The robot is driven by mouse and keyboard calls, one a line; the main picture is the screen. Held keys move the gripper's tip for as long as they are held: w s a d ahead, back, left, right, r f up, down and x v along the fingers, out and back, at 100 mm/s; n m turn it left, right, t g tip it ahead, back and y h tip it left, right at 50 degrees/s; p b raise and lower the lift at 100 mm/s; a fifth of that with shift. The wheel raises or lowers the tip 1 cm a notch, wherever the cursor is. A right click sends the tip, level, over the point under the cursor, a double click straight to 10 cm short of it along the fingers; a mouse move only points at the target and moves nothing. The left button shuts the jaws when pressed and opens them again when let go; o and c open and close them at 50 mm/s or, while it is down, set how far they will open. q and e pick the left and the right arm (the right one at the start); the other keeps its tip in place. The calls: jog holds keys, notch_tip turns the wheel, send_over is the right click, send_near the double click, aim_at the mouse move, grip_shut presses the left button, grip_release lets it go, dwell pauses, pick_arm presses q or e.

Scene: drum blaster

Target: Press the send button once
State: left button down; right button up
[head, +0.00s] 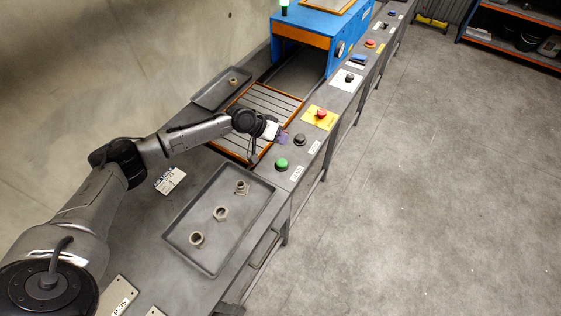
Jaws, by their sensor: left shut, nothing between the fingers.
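A green button (281,163) sits on the bench edge in the head view, with a small white label beside it. A black button (299,139) sits just beyond it, also with a white label. The labels are too small to read, so I cannot tell for sure which button is the send button. My left gripper (274,132) is shut and empty. It hangs over the near side of the slatted tray, to the left of the black button and beyond the green one. It appears apart from both buttons. My right gripper is not in view.
A red emergency button (320,114) on a yellow plate lies farther along the edge. A grey tray (181,238) with metal fittings is nearer. The orange-framed slatted tray (283,93) lies before the blue machine (345,30). The floor at right is clear.

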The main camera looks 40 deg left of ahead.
pick_arm(q)
jog(key=shift+f, duration=0.1)
dwell(0.3)
jog(key=b, duration=0.6)
send_over(281, 161)
notch_tip(281, 161, down, 6)
jog(key=shift+w+a+f, duration=0.1)
jog(key=shift+a, duration=0.05)
jog(key=shift+f+b, duration=0.6)
jog(key=shift+f, duration=0.65)
dwell(0.6)
jog(key=shift+f, duration=0.2)
jog(key=shift+f, duration=0.2)
